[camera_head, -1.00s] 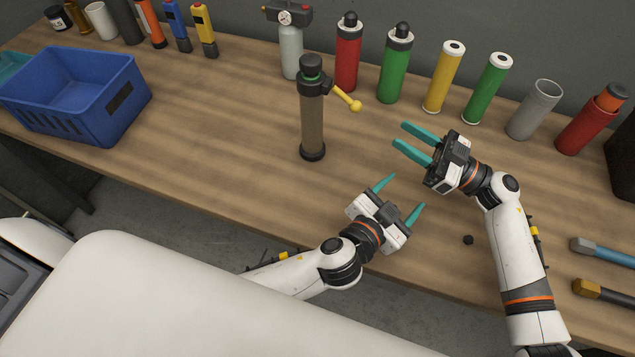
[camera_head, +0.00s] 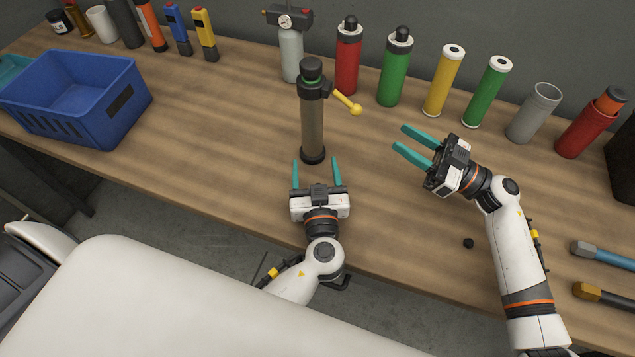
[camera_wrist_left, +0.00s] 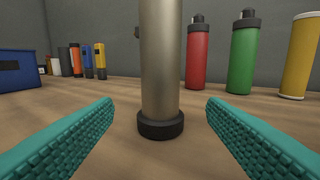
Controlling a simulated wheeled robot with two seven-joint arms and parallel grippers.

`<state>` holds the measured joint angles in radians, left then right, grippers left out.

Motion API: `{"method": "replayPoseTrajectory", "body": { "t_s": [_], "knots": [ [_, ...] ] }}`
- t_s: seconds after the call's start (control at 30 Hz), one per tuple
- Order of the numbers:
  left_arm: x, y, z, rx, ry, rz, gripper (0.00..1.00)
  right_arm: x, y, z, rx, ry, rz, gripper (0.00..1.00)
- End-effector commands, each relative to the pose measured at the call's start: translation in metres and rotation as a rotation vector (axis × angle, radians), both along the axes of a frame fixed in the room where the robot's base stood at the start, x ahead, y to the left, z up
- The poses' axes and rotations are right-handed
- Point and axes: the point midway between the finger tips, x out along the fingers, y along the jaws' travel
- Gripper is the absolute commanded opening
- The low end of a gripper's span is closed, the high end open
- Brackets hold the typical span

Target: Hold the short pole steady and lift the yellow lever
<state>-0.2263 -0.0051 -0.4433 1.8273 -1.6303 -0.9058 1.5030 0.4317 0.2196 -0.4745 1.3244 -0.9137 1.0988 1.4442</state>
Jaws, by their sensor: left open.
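The short pole (camera_head: 312,128) stands upright on the bench, a grey-brown tube with a black base and black collar and cap. The yellow lever (camera_head: 348,102) sticks out from its collar to the right and slopes down to a round knob. My left gripper (camera_head: 317,172) is open just in front of the pole's base, fingers pointing at it, not around it. In the left wrist view the pole (camera_wrist_left: 160,60) stands between and beyond the two teal fingers; its top and the lever are out of that view. My right gripper (camera_head: 411,142) is open and empty, right of the pole, fingers pointing left.
A gauge bottle (camera_head: 291,50), a red cylinder (camera_head: 347,58), a green cylinder (camera_head: 394,70) and several other tubes stand along the back. A blue crate (camera_head: 75,100) is at the left. Hammers (camera_head: 600,254) lie at the right. The bench around the pole is clear.

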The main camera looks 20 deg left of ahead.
Motion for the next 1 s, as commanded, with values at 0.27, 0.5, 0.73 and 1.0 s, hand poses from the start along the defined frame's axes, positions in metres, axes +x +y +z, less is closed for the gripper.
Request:
{"method": "replayPoseTrajectory", "body": {
  "t_s": [0.27, 0.5, 0.73, 1.0],
  "knots": [
    [0.047, 0.024, 0.001, 0.001, -0.002, 0.000, 0.66, 0.000, 0.000, 0.000, 0.000, 0.000, 0.000, 0.36],
    [0.066, 0.034, 0.000, 0.001, 0.000, -0.001, 0.66, 0.000, 0.000, 0.000, 0.000, 0.000, 0.000, 0.36],
    [0.068, 0.035, 0.000, 0.000, 0.001, -0.002, 0.66, 0.000, 0.000, 0.000, 0.000, 0.000, 0.000, 0.36],
    [0.068, 0.035, 0.000, 0.000, 0.001, -0.002, 0.38, 0.000, 0.000, 0.000, 0.000, 0.000, 0.000, 0.36]
  ]
}}
